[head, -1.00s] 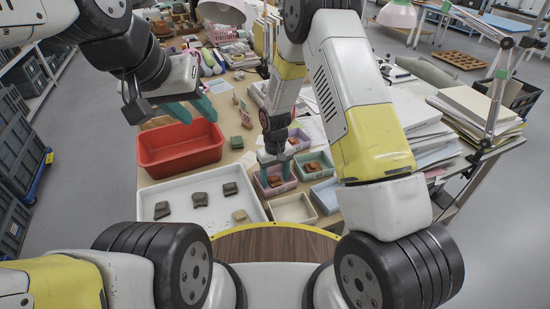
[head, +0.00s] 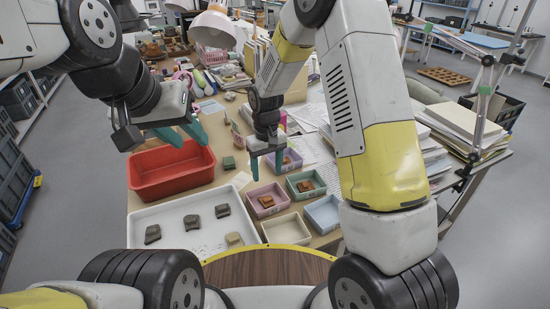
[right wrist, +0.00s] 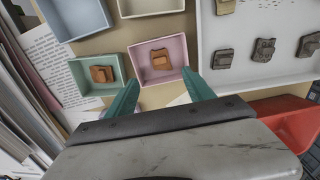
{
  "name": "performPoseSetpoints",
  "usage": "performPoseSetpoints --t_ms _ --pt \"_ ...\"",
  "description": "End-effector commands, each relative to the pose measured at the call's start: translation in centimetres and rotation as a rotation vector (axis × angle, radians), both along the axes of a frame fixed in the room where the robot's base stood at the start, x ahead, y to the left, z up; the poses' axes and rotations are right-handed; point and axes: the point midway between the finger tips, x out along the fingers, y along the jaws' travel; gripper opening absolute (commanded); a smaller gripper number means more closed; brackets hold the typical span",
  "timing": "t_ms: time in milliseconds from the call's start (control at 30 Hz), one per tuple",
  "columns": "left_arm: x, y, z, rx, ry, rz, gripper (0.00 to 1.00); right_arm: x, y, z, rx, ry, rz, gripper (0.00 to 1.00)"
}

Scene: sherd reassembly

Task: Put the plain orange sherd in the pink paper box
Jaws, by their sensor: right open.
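The pink paper box (head: 254,212) stands beside the white tray, with an orange sherd (head: 267,201) lying inside it. The right wrist view also shows this box (right wrist: 142,83) and sherd (right wrist: 160,59). Another orange-brown sherd (head: 305,186) lies in the green box (head: 318,194); I cannot tell for certain which of the two is plain. My right gripper (head: 267,177) is open and empty, above the table at the far side of the pink box. Its fingers (right wrist: 161,80) flank the box's near edge in the right wrist view. My left gripper (head: 188,138) is open and empty above the red bin.
The white tray (head: 165,215) holds several grey sherds and a tan one (head: 234,239). A red bin (head: 172,172) stands behind it. A lavender box (head: 298,165), an empty blue box (head: 322,214) and an empty cream box (head: 286,231) are close by. Paper stacks (head: 465,125) stand right.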

Motion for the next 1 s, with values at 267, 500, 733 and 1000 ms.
performPoseSetpoints --t_ms 267,500,733,1000 --pt "0.0 0.0 0.0 0.000 0.000 0.000 0.36 -2.0 -3.9 10.1 0.085 -0.104 -0.099 0.62" --pt "0.0 0.0 0.0 0.000 0.000 0.000 0.36 -7.8 -8.7 19.5 0.178 -0.233 -0.210 0.62" --pt "0.0 0.0 0.0 0.000 0.000 0.000 0.36 -15.1 -12.1 24.9 0.251 -0.367 -0.303 0.62" --pt "0.0 0.0 0.0 0.000 0.000 0.000 0.36 -21.0 -13.8 26.7 0.294 -0.476 -0.367 0.62"
